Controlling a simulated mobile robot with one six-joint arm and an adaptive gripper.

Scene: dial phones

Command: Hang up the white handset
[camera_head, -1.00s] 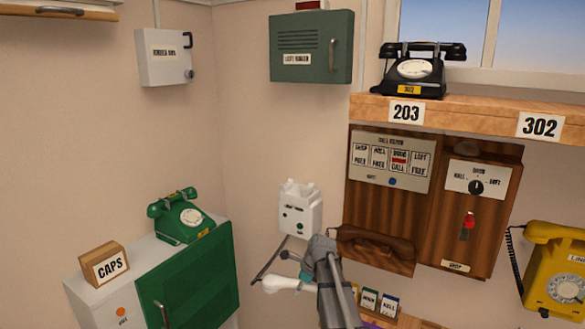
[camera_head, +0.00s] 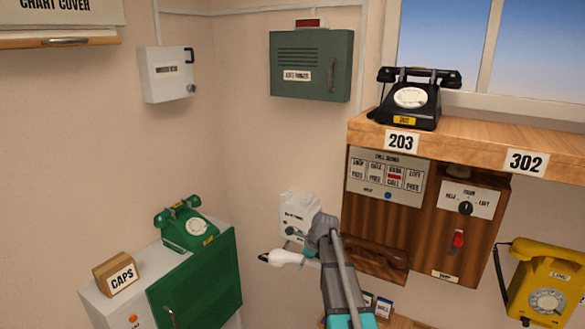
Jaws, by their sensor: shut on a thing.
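The white handset (camera_head: 285,257) is in my gripper (camera_head: 309,259), which is shut on it. The handset lies nearly level, its dark-tipped left end sticking out to the left of the gripper. My arm hides its right part. The white wall phone (camera_head: 298,209) is just above the handset in the picture, with prongs on its top and nothing resting on them. My gripper and wrist cover the wall phone's lower right part. I cannot tell how far the handset is from the wall.
A wooden panel (camera_head: 424,222) with a brown handset (camera_head: 376,255) is right of my arm. A green phone (camera_head: 186,226) and a CAPS block (camera_head: 117,274) stand on the cabinet at left. A black phone (camera_head: 409,99) is on the shelf; a yellow phone (camera_head: 545,287) is far right.

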